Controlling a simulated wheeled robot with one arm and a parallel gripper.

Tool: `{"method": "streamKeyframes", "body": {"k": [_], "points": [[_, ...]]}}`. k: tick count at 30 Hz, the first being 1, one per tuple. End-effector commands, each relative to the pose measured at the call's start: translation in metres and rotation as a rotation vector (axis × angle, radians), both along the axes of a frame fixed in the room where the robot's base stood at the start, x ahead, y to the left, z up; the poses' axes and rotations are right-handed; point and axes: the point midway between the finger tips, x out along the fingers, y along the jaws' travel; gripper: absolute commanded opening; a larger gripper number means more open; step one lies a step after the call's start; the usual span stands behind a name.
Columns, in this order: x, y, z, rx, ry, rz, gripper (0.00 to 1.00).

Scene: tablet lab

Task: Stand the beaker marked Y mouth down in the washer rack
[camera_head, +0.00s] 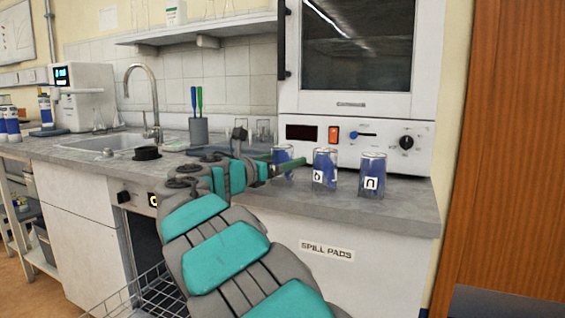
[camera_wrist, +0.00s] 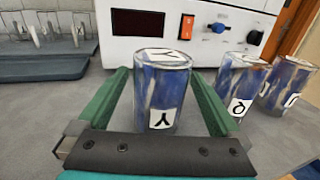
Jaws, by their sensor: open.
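The beaker marked Y (camera_wrist: 163,92) is clear and blue-tinted and stands on the counter; it also shows in the head view (camera_head: 283,155). Its side label looks upside down, and a white patch with a similar mark shows on its upper end. I cannot tell surely which end is the mouth. My gripper (camera_wrist: 160,76) is open, with one green finger on each side of this beaker; it also shows in the head view (camera_head: 277,161). I cannot tell whether the fingers touch the glass. The wire washer rack (camera_head: 152,293) is low at the left, partly hidden by my arm.
Two similar labelled beakers, a middle one (camera_head: 325,165) and a right one (camera_head: 372,172), stand close on the right. A white oven (camera_head: 355,101) is behind. A sink (camera_head: 100,142) is at the left. The counter front (camera_head: 400,218) is clear.

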Motion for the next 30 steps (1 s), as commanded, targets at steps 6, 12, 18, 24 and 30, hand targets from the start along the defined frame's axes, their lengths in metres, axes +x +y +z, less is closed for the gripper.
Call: {"method": "streamKeyframes", "body": {"k": [6, 12, 18, 24, 30], "points": [[-0.026, 0.019, 0.004, 0.0, -0.004, 0.005, 1.0], [-0.061, 0.044, 0.003, 0.0, -0.002, 0.003, 1.0], [-0.086, 0.062, 0.002, 0.0, -0.001, 0.003, 1.0], [-0.098, 0.068, 0.002, 0.001, -0.001, -0.001, 1.0], [-0.099, 0.069, 0.002, 0.001, 0.0, -0.001, 1.0]]}}
